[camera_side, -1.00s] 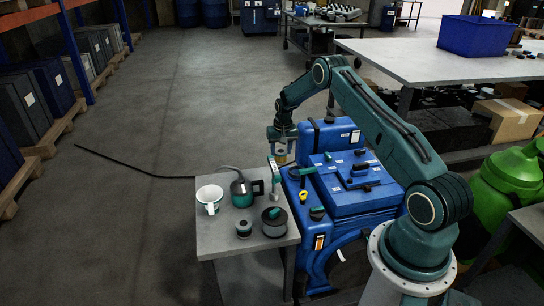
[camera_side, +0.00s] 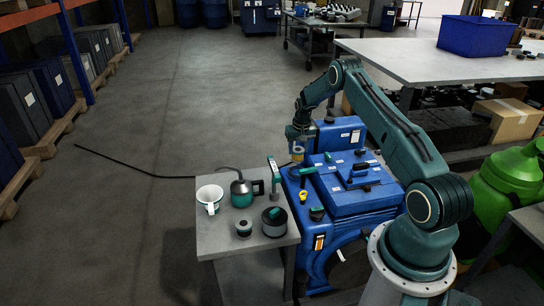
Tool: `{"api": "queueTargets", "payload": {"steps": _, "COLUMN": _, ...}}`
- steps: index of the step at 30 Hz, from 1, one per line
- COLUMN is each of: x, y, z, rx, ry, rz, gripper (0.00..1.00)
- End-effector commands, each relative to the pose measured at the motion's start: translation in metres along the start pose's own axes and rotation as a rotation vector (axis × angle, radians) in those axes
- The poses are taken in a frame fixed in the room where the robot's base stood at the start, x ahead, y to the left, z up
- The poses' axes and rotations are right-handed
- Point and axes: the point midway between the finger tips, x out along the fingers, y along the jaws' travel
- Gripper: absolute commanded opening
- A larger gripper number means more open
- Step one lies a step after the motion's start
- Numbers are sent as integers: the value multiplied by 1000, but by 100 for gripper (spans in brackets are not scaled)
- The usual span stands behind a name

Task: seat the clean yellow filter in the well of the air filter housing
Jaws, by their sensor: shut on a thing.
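The yellow filter (camera_side: 298,155) is held in my gripper (camera_side: 298,147), which is shut on it. It hangs above the back left part of the blue engine (camera_side: 345,200). A dark round fitting (camera_side: 295,173) with a green bar beside it is just below the filter; I cannot tell whether this is the housing, and its well cannot be made out. The filter appears apart from it, though the gap is hard to judge. The fingertips are too small to see clearly.
A small grey table (camera_side: 220,238) left of the engine holds a white cup (camera_side: 209,198), a dark green can (camera_side: 242,194) and a round dark part with a green knob (camera_side: 274,220). A green upright tool (camera_side: 273,176) stands near the engine.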

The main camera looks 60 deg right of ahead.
Motion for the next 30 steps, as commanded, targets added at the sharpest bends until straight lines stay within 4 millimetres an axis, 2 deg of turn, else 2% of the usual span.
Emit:
{"api": "queueTargets", "payload": {"steps": 9, "x": 30, "y": 0, "z": 5, "rx": 0, "ry": -1, "rz": 0, "gripper": 25}}
{"api": "queueTargets", "payload": {"steps": 15, "x": 42, "y": 0, "z": 6, "rx": 0, "ry": 0, "rz": 0, "gripper": 25}}
{"api": "queueTargets", "payload": {"steps": 30, "x": 45, "y": 0, "z": 7, "rx": 0, "ry": 0, "rz": 0, "gripper": 25}}
